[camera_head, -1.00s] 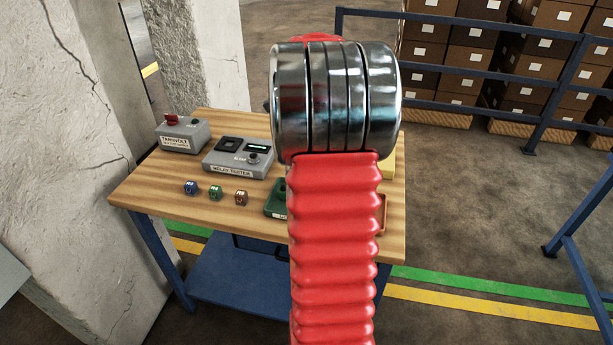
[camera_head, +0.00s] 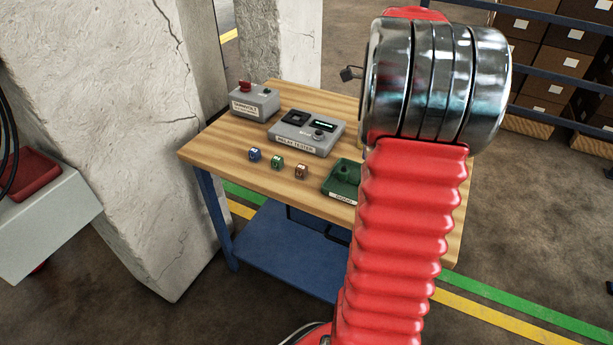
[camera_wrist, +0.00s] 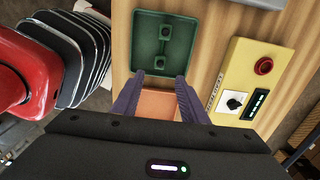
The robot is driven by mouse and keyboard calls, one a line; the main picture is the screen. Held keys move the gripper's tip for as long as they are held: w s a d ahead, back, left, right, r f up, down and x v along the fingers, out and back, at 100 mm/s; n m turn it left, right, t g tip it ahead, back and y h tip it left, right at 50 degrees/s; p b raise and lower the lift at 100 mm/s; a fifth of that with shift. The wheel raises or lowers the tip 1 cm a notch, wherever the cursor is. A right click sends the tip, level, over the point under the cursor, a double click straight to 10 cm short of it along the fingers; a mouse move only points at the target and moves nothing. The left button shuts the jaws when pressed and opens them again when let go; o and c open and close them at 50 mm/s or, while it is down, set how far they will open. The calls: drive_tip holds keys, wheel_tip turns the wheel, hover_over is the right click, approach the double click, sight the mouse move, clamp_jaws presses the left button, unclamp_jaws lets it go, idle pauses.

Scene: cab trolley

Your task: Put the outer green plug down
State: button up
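A green tray (camera_head: 340,192) labelled GOOD lies on the bench, partly behind my arm in the head view. At least one small green piece (camera_head: 346,170) stands in it. The wrist view shows the tray (camera_wrist: 140,45) with two small green pieces, one farther (camera_wrist: 166,32) and one nearer (camera_wrist: 156,62); I cannot tell which is the outer plug. A small green cube (camera_head: 277,162) stands between two other cubes. My gripper (camera_wrist: 160,78) is open at the tray's near edge, with nothing visibly held between the fingers. My arm hides it in the head view.
Blue (camera_head: 254,154) and brown (camera_head: 301,171) cubes stand near the wooden bench's (camera_head: 225,150) front edge. Behind are the relay tester (camera_head: 300,137) and a grey box (camera_head: 254,101). An orange-brown surface (camera_wrist: 160,105) shows between the fingers, and a yellow box (camera_wrist: 255,80) stands right.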

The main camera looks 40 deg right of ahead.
drive_tip(key=w+a+r+n+t+h, duration=0.1)
drive_tip(key=a+r+n, duration=0.2)
drive_tip(key=a+n, duration=0.6)
drive_tip(key=w+a+r+n+t, duration=0.1)
drive_tip(key=a+r+n, duration=0.35)
drive_tip(key=a, duration=0.85)
drive_tip(key=s+a+n+t, duration=0.1)
drive_tip(key=s+a+n, duration=0.2)
drive_tip(key=a+n, duration=0.3)
drive_tip(key=s+a+f+n+t, duration=0.1)
drive_tip(key=s+a+n, duration=0.2)
drive_tip(key=a+n, duration=0.3)
drive_tip(key=s+a+f+n+t+y, duration=0.1)
drive_tip(key=s+a+n, duration=0.2)
drive_tip(key=a+n, duration=0.3)
drive_tip(key=shift+a+f+t, duration=0.2)
drive_tip(key=shift+a+t, duration=0.1)
drive_tip(key=shift+a, duration=0.25)
drive_tip(key=shift+s, duration=0.1)
